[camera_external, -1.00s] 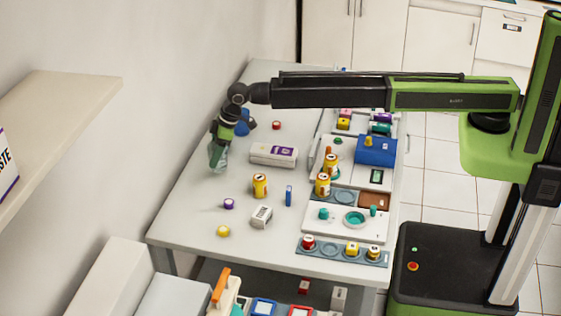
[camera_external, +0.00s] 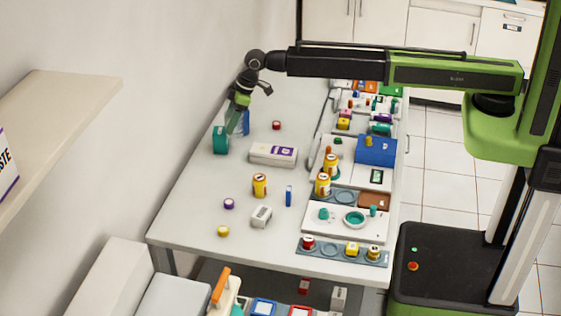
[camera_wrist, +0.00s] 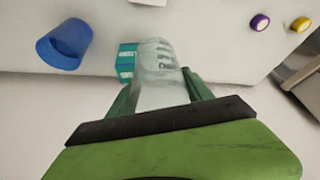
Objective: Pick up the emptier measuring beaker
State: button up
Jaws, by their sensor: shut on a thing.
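My gripper (camera_external: 238,112) is at the far left of the table, near the wall, raised above the tabletop. In the wrist view, its two green fingers (camera_wrist: 158,84) are shut around a clear measuring beaker (camera_wrist: 154,62) with dark graduation marks. The beaker looks empty or nearly so, but its fill is hard to tell. In the external view it is small and mostly lost against the gripper. I cannot make out a second measuring beaker in either view.
A teal box (camera_external: 220,140) stands below my gripper; it also shows behind the beaker in the wrist view (camera_wrist: 125,64). A blue cup (camera_wrist: 64,46) is close by. A white box with a purple label (camera_external: 273,154) lies to the right.

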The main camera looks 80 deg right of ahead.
jog(key=shift+s+d+r, duration=0.15)
jog(key=shift+d+r, duration=0.2)
jog(key=shift+d, duration=0.2)
dwell(1.4)
